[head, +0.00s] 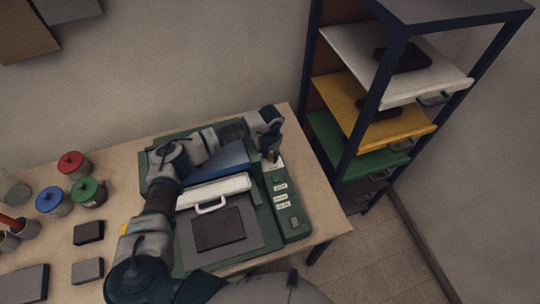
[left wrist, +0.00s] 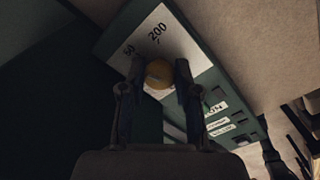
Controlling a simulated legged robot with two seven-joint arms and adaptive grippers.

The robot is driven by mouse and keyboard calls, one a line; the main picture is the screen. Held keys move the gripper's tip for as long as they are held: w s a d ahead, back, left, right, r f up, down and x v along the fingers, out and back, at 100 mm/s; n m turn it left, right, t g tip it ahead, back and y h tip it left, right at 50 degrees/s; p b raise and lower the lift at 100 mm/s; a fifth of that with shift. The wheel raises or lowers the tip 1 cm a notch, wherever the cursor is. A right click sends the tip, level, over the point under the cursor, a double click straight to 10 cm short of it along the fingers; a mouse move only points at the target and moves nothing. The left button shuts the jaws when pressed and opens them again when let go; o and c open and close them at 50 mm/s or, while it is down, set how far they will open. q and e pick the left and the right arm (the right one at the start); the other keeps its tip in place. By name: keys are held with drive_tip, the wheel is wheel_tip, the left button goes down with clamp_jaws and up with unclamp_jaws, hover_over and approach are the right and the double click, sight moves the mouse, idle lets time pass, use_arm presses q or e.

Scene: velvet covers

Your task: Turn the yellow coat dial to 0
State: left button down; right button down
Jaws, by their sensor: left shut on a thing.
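The yellow dial (left wrist: 159,72) sits on a white plate (left wrist: 180,45) at the end of the green control panel (left wrist: 205,62). The numbers 50 and 200 show on the plate; the dial's pointer is hidden. My left gripper (left wrist: 160,80) is shut on the dial, one finger on each side of it. In the head view my left gripper (head: 270,153) reaches down onto the far end of the control panel (head: 290,222), and the dial is mostly hidden there. My right gripper is not in view.
Labelled switches (head: 281,197) line the panel. A grey tray with a white handled frame (head: 215,190) lies left of it. Several lidded pots, including a red one (head: 74,164), stand at the left. A shelf rack (head: 375,85) with coloured boards stands right.

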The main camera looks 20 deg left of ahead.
use_arm(q)
drive_tip(key=n, duration=0.3)
drive_tip(key=shift+w+r, duration=0.2)
drive_tip(key=shift+r, duration=0.05)
drive_tip(key=n, duration=0.3)
drive_tip(key=shift+n+p, duration=0.3)
drive_tip(key=n+p, duration=0.1)
drive_tip(key=n, duration=0.3)
drive_tip(key=shift+a+n, duration=0.1)
drive_tip(key=shift+n, duration=0.2)
drive_tip(key=n+p, duration=0.1)
drive_tip(key=n, duration=0.3)
drive_tip(key=n+p, duration=0.2)
drive_tip(key=n, duration=0.3)
drive_tip(key=shift+s, duration=0.1)
drive_tip(key=c, duration=0.9)
unclamp_jaws()
drive_tip(key=shift+f, duration=0.1)
drive_tip(key=shift+o, duration=0.5)
drive_tip(key=shift+f, duration=0.1)
